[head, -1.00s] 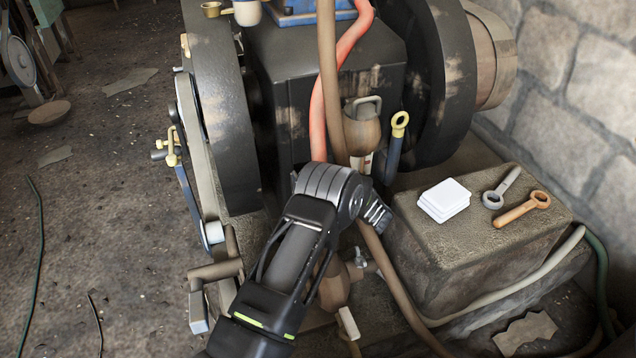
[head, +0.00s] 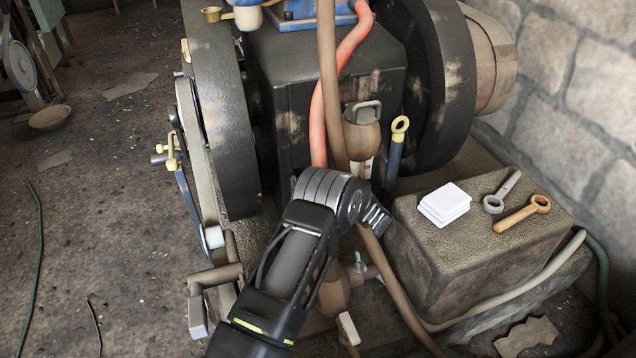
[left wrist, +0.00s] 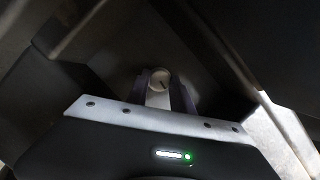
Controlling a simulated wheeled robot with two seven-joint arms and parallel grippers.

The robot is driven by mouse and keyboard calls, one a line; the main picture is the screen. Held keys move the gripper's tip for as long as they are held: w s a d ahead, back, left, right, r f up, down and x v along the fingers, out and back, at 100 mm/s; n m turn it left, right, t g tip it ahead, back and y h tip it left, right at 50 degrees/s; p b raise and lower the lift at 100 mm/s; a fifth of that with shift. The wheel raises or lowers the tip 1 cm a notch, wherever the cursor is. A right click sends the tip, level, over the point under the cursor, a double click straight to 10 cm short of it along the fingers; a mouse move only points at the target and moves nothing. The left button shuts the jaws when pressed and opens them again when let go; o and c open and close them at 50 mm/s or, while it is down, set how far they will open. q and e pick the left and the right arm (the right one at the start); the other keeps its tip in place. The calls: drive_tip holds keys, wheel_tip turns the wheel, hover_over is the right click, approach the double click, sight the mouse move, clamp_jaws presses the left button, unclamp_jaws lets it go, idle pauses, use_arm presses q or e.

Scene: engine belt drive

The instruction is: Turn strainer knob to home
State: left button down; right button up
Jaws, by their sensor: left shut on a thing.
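The strainer knob (left wrist: 160,77) shows in the left wrist view as a small, pale round cap with a short dark mark. My left gripper (left wrist: 164,92) is shut on it, with one finger on each side. In the head view my arm comes up from the bottom middle and bends over in front of the engine. My right gripper is in neither view.
A stone block (head: 450,262) right of the arm carries white pads (head: 444,203), a grey wrench (head: 503,190) and an orange wrench (head: 522,214). A red hose (head: 330,85) and brown hose (head: 328,60) run down close to the arm. Open floor (head: 105,200) lies left.

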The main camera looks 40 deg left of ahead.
use_arm(q)
drive_tip(key=shift+n+t+h+p, duration=0.3)
drive_tip(key=shift+n+p, duration=0.5)
drive_tip(key=shift+p, duration=0.2)
drive_tip(key=c, duration=1.1)
unclamp_jaws()
drive_tip(key=shift+p+v, duration=1.5)
drive_tip(key=shift+v, duration=2.4)
